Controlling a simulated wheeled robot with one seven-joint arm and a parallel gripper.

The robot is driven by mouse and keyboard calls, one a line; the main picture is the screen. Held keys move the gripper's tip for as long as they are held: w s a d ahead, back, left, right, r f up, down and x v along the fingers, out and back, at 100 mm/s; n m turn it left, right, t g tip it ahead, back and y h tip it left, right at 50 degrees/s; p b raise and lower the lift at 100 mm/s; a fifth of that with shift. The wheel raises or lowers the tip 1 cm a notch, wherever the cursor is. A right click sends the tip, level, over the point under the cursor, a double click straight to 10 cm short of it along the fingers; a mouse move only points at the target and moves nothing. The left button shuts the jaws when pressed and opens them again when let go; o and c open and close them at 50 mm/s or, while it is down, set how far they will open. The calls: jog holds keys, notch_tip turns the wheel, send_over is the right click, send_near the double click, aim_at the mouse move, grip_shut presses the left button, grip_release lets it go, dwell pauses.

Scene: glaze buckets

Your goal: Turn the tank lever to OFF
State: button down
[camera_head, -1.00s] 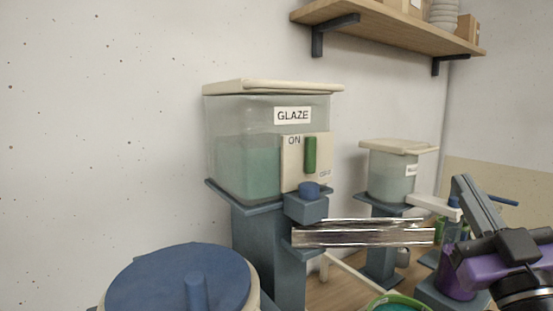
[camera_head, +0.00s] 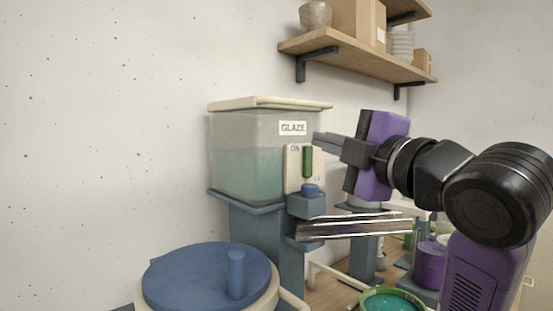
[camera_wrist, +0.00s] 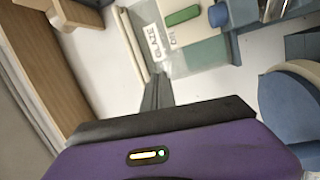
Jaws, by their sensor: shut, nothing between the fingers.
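The tank (camera_head: 245,165) is a clear box with a cream lid, a GLAZE label and teal glaze inside. Its cream plate (camera_head: 292,180) has ON at the upper left; the OFF marking at the lower right is partly hidden by the blue knob. The green lever (camera_head: 308,162) stands upright on the plate. It also shows in the wrist view (camera_wrist: 182,15), beside a blue knob (camera_wrist: 218,15). My gripper (camera_head: 318,138) is shut and empty, its fingertips just right of and above the lever, apart from it as far as I can tell. Its fingers also show in the wrist view (camera_wrist: 157,88).
A shiny metal trough (camera_head: 355,227) juts right below the tank. A blue-lidded bucket (camera_head: 205,275) stands in front on the left. A green-rimmed bucket of teal glaze (camera_head: 390,302) is below. A wooden shelf (camera_head: 350,52) hangs above; a second tank stands behind my arm.

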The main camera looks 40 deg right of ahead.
aim_at(299, 153)
notch_tip(299, 153, down, 4)
jog(key=shift+w+d+r+n+g, duration=0.15)
jog(key=shift+r+n+g, duration=0.1)
jog(key=shift+n+g, duration=0.55)
jog(key=shift+w+r+p, duration=0.1)
jog(key=shift+r+p, duration=0.05)
jog(key=shift+p, duration=0.25)
jog(key=w+p, duration=0.2)
jog(key=w, duration=0.1)
jog(key=w+d+p, duration=0.1)
jog(key=w+p, duration=0.1)
jog(key=w, duration=0.1)
jog(key=w+d+p, duration=0.1)
jog(key=w+p, duration=0.2)
jog(key=w, duration=0.1)
jog(key=shift+d, duration=0.1)
jog(key=d, duration=0.2)
jog(key=shift+s+d, duration=0.2)
jog(key=shift+d, duration=0.15)
jog(key=shift+d+p, duration=0.35)
jog(key=shift+d, duration=0.25)
jog(key=shift+d, duration=0.1)
